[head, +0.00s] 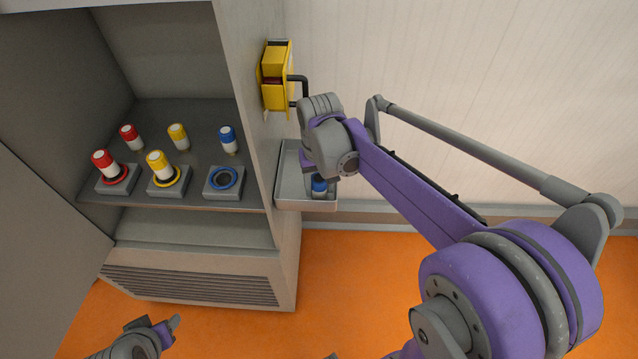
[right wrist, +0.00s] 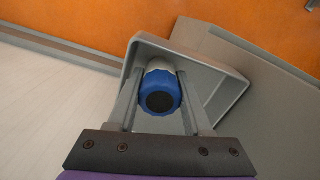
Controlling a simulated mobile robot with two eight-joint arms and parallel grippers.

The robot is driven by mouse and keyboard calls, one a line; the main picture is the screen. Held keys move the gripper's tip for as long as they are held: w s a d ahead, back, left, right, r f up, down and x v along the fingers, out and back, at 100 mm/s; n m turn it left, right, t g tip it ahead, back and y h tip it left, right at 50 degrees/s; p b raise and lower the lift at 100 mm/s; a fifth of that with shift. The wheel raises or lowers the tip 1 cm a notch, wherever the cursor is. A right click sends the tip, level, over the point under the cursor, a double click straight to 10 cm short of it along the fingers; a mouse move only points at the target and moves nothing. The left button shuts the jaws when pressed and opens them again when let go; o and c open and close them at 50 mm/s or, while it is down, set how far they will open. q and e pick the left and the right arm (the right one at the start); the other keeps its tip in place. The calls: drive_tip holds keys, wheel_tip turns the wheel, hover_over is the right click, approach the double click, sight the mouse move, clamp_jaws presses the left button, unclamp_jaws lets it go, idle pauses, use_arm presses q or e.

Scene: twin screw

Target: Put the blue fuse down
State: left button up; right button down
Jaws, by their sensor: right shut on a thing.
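The blue fuse (right wrist: 160,92), with a blue cap, dark top and pale body, sits between the fingers of my right gripper (right wrist: 160,84), which is shut on it. In the head view the blue fuse (head: 319,185) is low in the grey tray (head: 305,205) on the cabinet's right side, partly hidden by my right gripper (head: 316,174). I cannot tell whether its lower end touches the tray floor. My left gripper (head: 166,330) is at the lower left, away from the fuses; its opening is unclear.
In the cabinet, a red and a yellow fuse stand in ringed sockets; the blue-ringed socket (head: 223,180) is empty. Behind stand loose red, yellow and blue (head: 228,138) fuses. A yellow switch box (head: 275,78) with a dark handle is above the tray.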

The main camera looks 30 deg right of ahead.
sight(319, 180)
drive_tip(key=c, duration=0.6)
unclamp_jaws()
drive_tip(key=shift+r, duration=0.35)
wheel_tip(319, 180, up, 12)
drive_tip(key=shift+r+p, duration=0.1)
drive_tip(key=shift+p, duration=0.65)
drive_tip(key=shift+s+a, duration=0.15)
drive_tip(key=shift+s, duration=0.05)
use_arm(q)
drive_tip(key=shift+w+r, duration=0.25)
drive_tip(key=shift+r, duration=0.3)
drive_tip(key=shift+w+r, duration=0.25)
drive_tip(key=shift+r, duration=0.25)
use_arm(e)
drive_tip(key=s+a+f+n+t, duration=0.1)
drive_tip(key=s+a+f+t, duration=0.2)
drive_tip(key=s+f, duration=0.3)
drive_tip(key=s+a+f+n+t, duration=0.2)
drive_tip(key=s+a+f+t, duration=0.1)
drive_tip(key=s+f, duration=0.3)
drive_tip(key=shift+f, duration=0.45)
